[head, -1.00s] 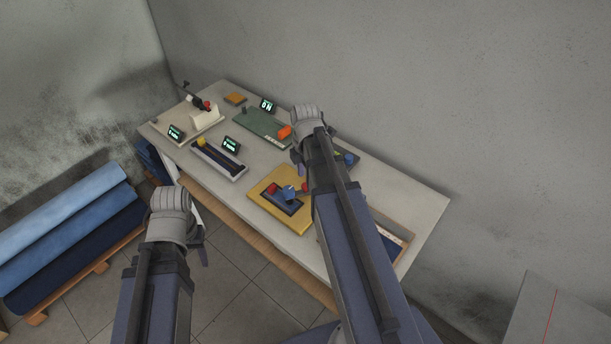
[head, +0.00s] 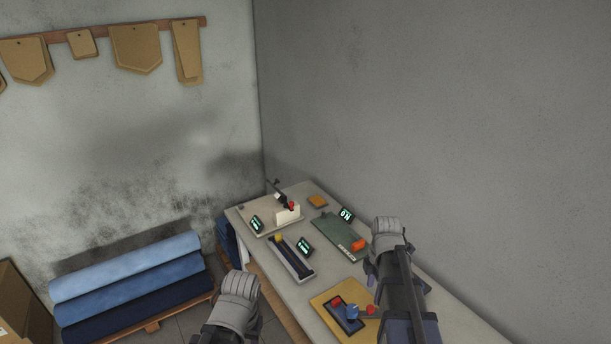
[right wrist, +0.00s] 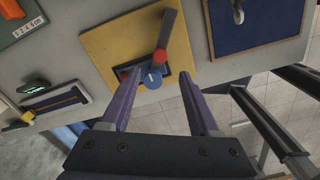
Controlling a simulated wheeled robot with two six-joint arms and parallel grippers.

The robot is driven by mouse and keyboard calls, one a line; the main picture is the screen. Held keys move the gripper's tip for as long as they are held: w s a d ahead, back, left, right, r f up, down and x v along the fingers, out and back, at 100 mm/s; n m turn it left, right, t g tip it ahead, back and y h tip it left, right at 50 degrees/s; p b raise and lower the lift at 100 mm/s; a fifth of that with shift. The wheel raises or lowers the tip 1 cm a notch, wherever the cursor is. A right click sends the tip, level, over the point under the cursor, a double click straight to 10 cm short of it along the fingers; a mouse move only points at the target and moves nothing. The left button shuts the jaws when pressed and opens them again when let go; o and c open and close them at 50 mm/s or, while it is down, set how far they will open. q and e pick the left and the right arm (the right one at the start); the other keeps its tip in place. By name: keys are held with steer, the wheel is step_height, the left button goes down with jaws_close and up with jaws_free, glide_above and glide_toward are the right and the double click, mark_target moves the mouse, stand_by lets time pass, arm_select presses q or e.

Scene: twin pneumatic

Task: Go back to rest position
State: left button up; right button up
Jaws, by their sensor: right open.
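My right gripper (right wrist: 160,74) is open and empty in the right wrist view. Its two purple fingers point toward a yellow board (right wrist: 105,47) with a dark lever, red knobs and a blue round knob (right wrist: 152,79); no grip on any of them shows. In the head view my right gripper (head: 372,275) is over the right part of the table, beside the yellow board (head: 325,302). My left arm's grey wrist shows at the bottom, left of the table; its left gripper (head: 262,325) is mostly hidden behind the wrist and arm.
The grey table (head: 295,292) stands along the right wall. It also holds a green board (head: 332,233), a pale fixture (head: 288,214), a slotted grey device (head: 290,260) and small lit displays. Blue rolls (head: 130,268) lie on a wooden pallet at left.

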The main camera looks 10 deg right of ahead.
steer(key=s+a+f+m+b, duration=0.2)
steer(key=s+a+m, duration=0.1)
steer(key=a, duration=0.5)
steer(key=s+a+f+m+b, duration=0.3)
steer(key=a+m, duration=0.3)
steer(key=a, duration=0.2)
steer(key=s+a+f+m+h+b, duration=0.1)
steer(key=s+a+f+m+b, duration=0.1)
steer(key=s+a+m, duration=0.3)
steer(key=a, duration=0.3)
steer(key=shift+a+f, duration=0.2)
steer(key=shift+a, duration=0.15)
